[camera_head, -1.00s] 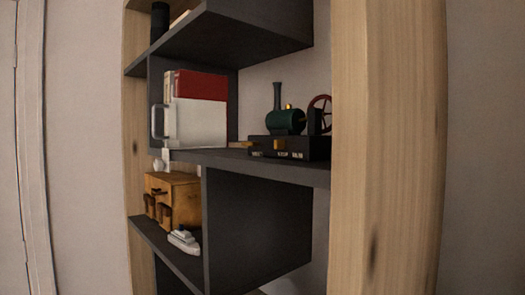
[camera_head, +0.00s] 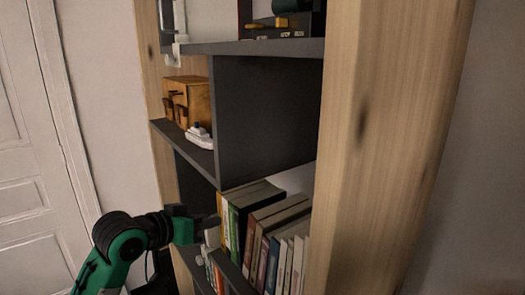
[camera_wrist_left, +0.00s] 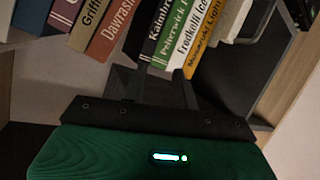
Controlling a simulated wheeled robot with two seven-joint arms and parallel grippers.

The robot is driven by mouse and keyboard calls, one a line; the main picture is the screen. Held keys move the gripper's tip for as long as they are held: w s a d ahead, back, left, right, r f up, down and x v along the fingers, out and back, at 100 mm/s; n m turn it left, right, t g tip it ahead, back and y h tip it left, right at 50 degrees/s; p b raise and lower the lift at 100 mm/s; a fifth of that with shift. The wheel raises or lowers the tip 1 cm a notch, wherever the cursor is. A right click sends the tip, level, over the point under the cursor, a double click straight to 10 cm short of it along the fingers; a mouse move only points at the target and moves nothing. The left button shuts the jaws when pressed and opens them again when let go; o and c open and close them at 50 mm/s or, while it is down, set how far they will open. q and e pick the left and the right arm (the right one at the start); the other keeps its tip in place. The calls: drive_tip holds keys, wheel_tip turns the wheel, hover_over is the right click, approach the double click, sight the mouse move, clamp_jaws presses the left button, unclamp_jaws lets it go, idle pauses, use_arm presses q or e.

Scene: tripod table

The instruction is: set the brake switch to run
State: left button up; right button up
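The model engine's black base (camera_head: 290,33) stands on the grey shelf at the top of the head view. Small pale labels run along its front edge, too small to read. Most of the engine above the base is cut off by the frame. I cannot make out the brake switch or its setting. My left gripper (camera_head: 212,232) is well below the engine, beside the row of books. In the left wrist view its dark fingers (camera_wrist_left: 167,90) are apart with nothing held between them. My right gripper is not in view.
Books (camera_head: 268,235) fill the lower shelf; their spines also show in the wrist view (camera_wrist_left: 165,35). A wooden box (camera_head: 187,97) and a small white ship (camera_head: 200,136) stand on the middle-left shelf. A wooden post (camera_head: 385,150) borders the right. The cubby below the engine (camera_head: 265,115) looks empty.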

use_arm(q)
drive_tip(key=s+d+r+m+h, duration=0.15)
drive_tip(key=s+r, duration=0.25)
drive_tip(key=r, duration=0.8)
drive_tip(key=s+d+r+m+h, duration=0.1)
drive_tip(key=s+r+m+h, duration=0.25)
drive_tip(key=r, duration=0.95)
drive_tip(key=m+h, duration=0.1)
approach(276, 26)
drive_tip(key=shift+g, duration=0.3)
drive_tip(key=p+x, duration=0.2)
drive_tip(key=x, duration=0.1)
drive_tip(key=p+x, duration=0.2)
drive_tip(key=x, duration=0.2)
drive_tip(key=shift+w+r, duration=0.1)
drive_tip(key=shift+r, duration=0.1)
drive_tip(key=shift+w+d+f, duration=0.1)
drive_tip(key=shift+w+d, duration=0.25)
drive_tip(key=shift+d, duration=0.1)
clamp_jaws()
